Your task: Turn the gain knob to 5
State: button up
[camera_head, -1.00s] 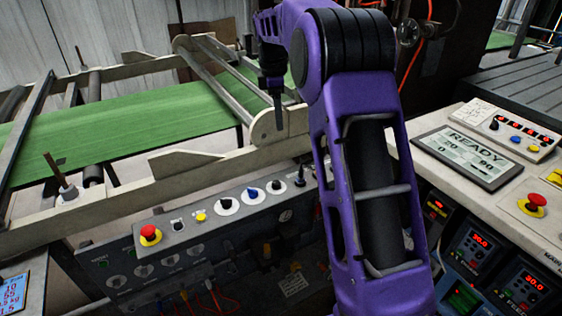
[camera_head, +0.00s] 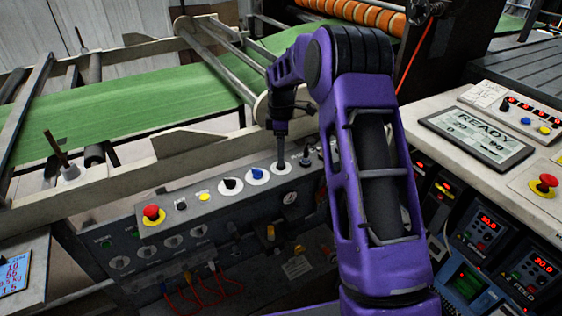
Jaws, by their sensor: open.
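A row of knobs runs along the top of the grey control panel. A black knob (camera_head: 231,184) and a blue knob (camera_head: 257,173) each sit on a white dial. A third white dial (camera_head: 286,169) is to their right. My gripper (camera_head: 281,163) points down at this third dial, and its dark fingers cover the knob there. From this view I see only one narrow finger outline, and whether it touches the knob is unclear. A small black knob (camera_head: 306,157) stands just right of it. The labels are too small to read, so I cannot tell which is the gain knob.
A red emergency button (camera_head: 152,213) and a yellow button (camera_head: 204,196) sit at the panel's left. The cream machine rail (camera_head: 190,145) and green belt (camera_head: 130,108) lie behind. A console with a READY screen (camera_head: 476,136) stands at right.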

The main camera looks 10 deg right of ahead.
jog(key=shift+f, duration=1.65)
grip_shut()
